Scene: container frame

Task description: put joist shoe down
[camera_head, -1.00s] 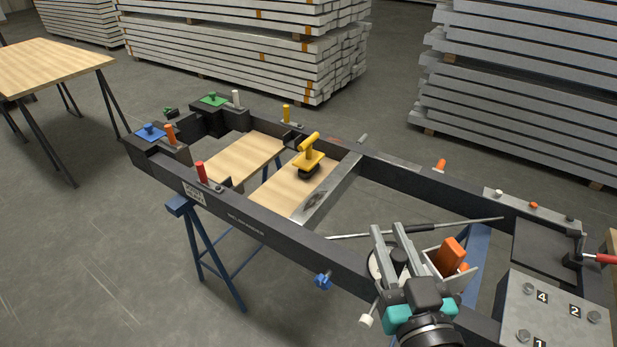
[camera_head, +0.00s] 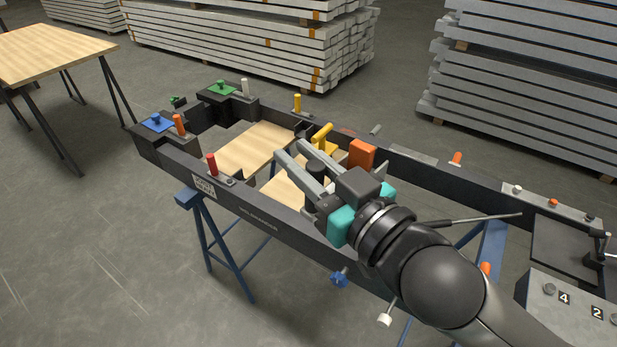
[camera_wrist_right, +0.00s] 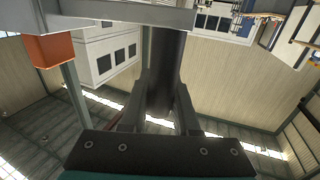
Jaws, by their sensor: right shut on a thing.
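My right gripper (camera_head: 300,172) is shut on the joist shoe, over the middle of the dark frame (camera_head: 262,216). The shoe's dark round handle (camera_head: 316,170) stands between the fingers. Its orange block (camera_head: 362,153) shows beside my gripper, on the right. In the right wrist view the dark handle (camera_wrist_right: 167,50) runs up between the fingers, with a grey plate (camera_wrist_right: 130,15) across its far end and the orange block (camera_wrist_right: 50,50) at the left. The shoe's underside is hidden, so I cannot tell whether it touches anything. My left gripper is not in view.
A yellow-handled tool (camera_head: 322,135) is just behind my gripper, partly hidden. Wooden boards (camera_head: 255,148) lie inside the frame. Coloured pegs, such as a red one (camera_head: 212,164), rise from its rails. A numbered grey box (camera_head: 560,305) is at lower right. Blue trestle legs (camera_head: 222,250) stand below.

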